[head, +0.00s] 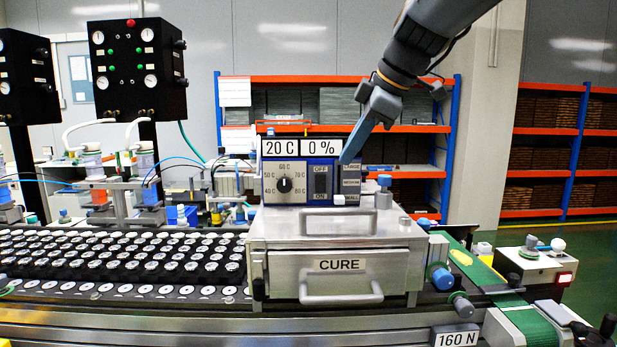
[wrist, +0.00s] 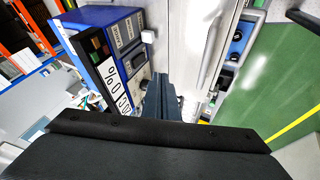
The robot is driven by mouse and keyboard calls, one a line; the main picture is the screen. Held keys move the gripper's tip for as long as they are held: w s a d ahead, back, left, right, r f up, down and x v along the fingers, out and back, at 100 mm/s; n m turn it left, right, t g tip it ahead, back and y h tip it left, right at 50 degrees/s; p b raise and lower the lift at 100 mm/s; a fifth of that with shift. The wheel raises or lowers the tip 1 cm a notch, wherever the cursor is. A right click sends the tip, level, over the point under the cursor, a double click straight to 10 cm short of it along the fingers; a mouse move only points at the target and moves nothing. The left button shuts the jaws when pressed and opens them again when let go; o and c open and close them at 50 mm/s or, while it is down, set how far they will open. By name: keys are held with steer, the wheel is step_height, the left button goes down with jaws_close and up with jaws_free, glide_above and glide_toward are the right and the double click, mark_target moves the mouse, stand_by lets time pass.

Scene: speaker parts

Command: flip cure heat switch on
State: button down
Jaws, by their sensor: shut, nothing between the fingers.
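The cure heat switch (head: 320,182) is a dark upright rocker on the blue-framed control panel (head: 302,203) above the CURE drawer. OFF is printed above it and ON below. I cannot tell surely which end is pressed. The displays over it read 20 C and 0 %. My gripper (head: 346,160) is shut and empty. Its blue-grey fingers point down and left, near the panel's upper right, just right of and above the switch in the picture. I see no clear contact. In the wrist view the shut fingers (wrist: 163,98) show beside the 0 % display (wrist: 112,83).
A temperature dial (head: 284,185) sits left of the switch. Size labels (head: 350,182) and a small white block (head: 340,199) are to its right. The CURE drawer (head: 338,265) is below, with a steel handle. Rows of small round parts (head: 120,258) fill the left.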

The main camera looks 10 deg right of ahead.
mark_target(325, 182)
steer(key=p+x, duration=0.1)
steer(key=x, duration=0.2)
steer(key=p+x, duration=0.1)
steer(key=x, duration=0.2)
steer(key=p+x, duration=0.1)
steer(key=x, duration=0.2)
steer(key=shift+a, duration=0.3)
steer(key=w, duration=0.1)
steer(key=w+f+p, duration=0.1)
steer(key=w, duration=0.1)
steer(key=shift+d, duration=0.2)
steer(key=shift+w+d+f+p, duration=0.15)
steer(key=shift+w+p, duration=0.4)
steer(key=shift+w, duration=0.2)
steer(key=shift+f+b, duration=0.1)
steer(key=shift+b, duration=0.2)
